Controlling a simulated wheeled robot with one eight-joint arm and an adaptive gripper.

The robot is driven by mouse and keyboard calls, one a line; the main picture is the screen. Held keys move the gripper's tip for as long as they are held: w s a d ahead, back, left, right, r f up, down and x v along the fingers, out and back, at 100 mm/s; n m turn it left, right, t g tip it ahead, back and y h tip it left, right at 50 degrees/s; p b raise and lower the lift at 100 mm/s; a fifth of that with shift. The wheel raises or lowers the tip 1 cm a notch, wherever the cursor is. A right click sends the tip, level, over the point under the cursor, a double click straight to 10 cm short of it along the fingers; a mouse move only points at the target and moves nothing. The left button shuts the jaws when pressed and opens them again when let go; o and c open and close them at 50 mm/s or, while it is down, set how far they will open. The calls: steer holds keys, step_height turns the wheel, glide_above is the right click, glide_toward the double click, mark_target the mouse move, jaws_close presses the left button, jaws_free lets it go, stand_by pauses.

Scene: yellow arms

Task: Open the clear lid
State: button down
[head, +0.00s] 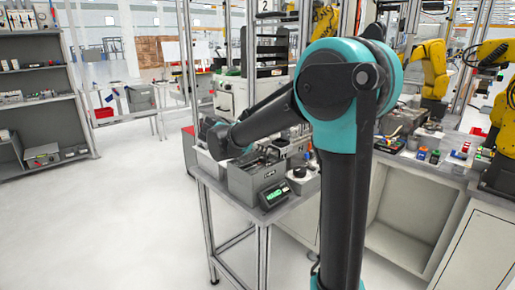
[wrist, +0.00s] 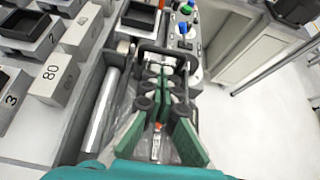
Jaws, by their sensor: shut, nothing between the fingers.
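My gripper (wrist: 163,75) is shut and empty in the wrist view, its green-sided fingers converging near the middle. A dark bar-like frame (wrist: 150,48) lies around the fingertips; I cannot tell if they touch it. A faintly see-through surface seems to lie beside the fingers, but I cannot make out the clear lid's edges or whether it is open. A shiny metal cylinder (wrist: 103,110) lies left of the fingers. In the head view the dark end of my arm is over the workbench, and my fingers cannot be made out.
A grey box (head: 243,184) and a small green-lit display (head: 273,196) stand on the bench. Numbered grey blocks (wrist: 57,78) and dark trays fill the wrist view's left. Green and blue knobs (wrist: 184,27) are beyond the fingertips. Yellow robot arms (head: 434,68) stand at right. The left floor is clear.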

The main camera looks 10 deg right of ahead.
mark_target(269, 157)
steer(key=shift+x, duration=1.85)
steer(key=shift+r, duration=0.1)
